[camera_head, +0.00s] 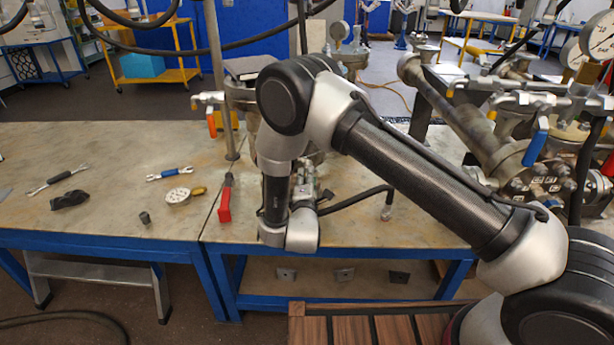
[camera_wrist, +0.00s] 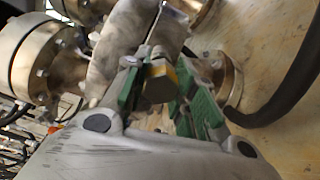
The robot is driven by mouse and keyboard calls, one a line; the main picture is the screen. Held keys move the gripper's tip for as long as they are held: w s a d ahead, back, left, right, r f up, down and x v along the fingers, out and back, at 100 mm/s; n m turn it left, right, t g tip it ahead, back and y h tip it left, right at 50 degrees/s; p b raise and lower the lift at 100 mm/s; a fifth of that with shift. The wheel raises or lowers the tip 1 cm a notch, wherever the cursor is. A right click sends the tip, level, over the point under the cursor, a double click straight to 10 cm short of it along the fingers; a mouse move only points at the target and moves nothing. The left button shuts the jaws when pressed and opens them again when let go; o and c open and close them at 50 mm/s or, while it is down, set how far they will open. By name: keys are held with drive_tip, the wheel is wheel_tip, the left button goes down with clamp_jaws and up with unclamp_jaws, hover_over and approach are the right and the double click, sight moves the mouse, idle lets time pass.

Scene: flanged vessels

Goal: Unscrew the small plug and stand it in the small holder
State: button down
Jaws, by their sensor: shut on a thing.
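In the wrist view my gripper (camera_wrist: 165,82) has its green-padded fingers on either side of a small plug (camera_wrist: 158,84) with a dull brass hex head and a yellow band. The fingers are shut on it. Pale pipework lies right behind the plug, and I cannot tell whether its thread is still engaged. In the head view my gripper (camera_head: 304,192) is partly hidden by my arm, low over the bench, and the plug cannot be made out. I cannot surely identify the small holder in either view.
Flanged pipework (camera_wrist: 40,55) fills the left of the wrist view, and a black hose (camera_wrist: 295,85) runs along the right.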

drive_tip(key=shift+n, duration=0.6)
drive_tip(key=shift+s, duration=0.15)
drive_tip(key=shift+s, duration=0.95)
drive_tip(key=shift+s, duration=0.15)
drive_tip(key=shift+s+a, duration=0.1)
drive_tip(key=shift+s, duration=1.75)
